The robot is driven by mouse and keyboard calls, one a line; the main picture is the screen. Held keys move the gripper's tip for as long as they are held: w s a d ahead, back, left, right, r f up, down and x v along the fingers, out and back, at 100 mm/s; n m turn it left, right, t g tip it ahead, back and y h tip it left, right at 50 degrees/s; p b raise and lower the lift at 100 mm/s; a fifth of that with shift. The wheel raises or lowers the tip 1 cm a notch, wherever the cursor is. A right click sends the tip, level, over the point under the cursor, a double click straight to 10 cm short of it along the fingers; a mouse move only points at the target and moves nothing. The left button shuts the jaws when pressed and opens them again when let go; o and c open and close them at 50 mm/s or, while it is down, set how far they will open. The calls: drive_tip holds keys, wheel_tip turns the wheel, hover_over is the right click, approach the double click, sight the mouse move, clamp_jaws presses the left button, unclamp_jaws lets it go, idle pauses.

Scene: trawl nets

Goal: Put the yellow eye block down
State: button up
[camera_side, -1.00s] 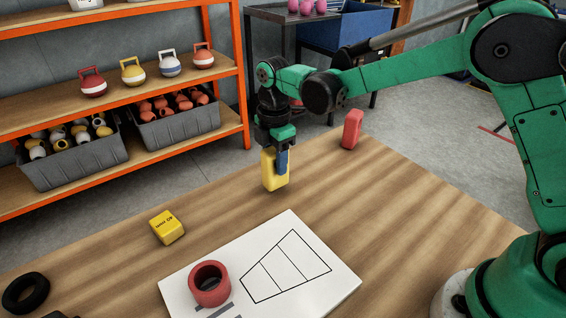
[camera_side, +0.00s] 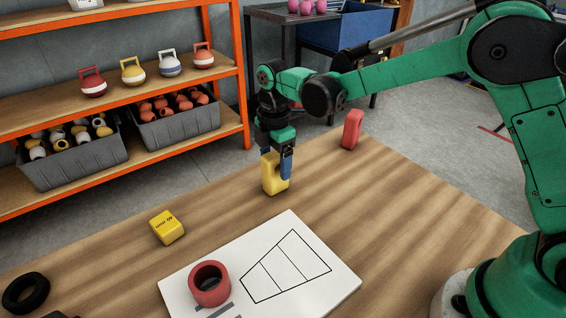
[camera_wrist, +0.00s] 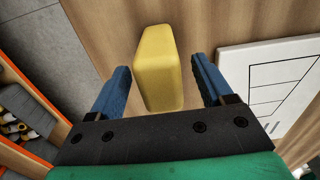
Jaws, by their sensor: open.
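The yellow eye block (camera_side: 270,174) stands upright on the wooden table, near its far edge. It also shows in the wrist view (camera_wrist: 159,68), between my two blue fingers with a gap on each side. My gripper (camera_side: 276,172) points down around the block and is open. In the wrist view my gripper (camera_wrist: 162,92) has its fingers spread wide, apart from the block. The block's eye hole is mostly hidden behind a finger in the side view.
A red upright block (camera_side: 352,129) stands at the far table edge. A yellow labelled cube (camera_side: 167,227), a white board (camera_side: 340,285) bearing a red ring (camera_side: 209,284), and a black ring (camera_side: 25,293) lie nearer. Bare table surrounds the yellow block. Orange shelves (camera_side: 243,90) stand behind.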

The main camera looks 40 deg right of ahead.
wheel_tip(320, 180, up, 11)
drive_tip(key=shift+f, duration=0.15)
drive_tip(key=shift+r, duration=0.25)
drive_tip(key=s+d+f+m+t, duration=0.1)
drive_tip(key=s+d+m+t, duration=0.2)
drive_tip(key=s+m, duration=0.4)
drive_tip(key=s+d+f+m+t, duration=0.1)
drive_tip(key=s+d+m+t, duration=0.3)
drive_tip(key=s+m, duration=0.3)
drive_tip(key=m, duration=0.4)
drive_tip(key=shift+s+f, duration=0.15)
drive_tip(key=shift+f, duration=0.2)
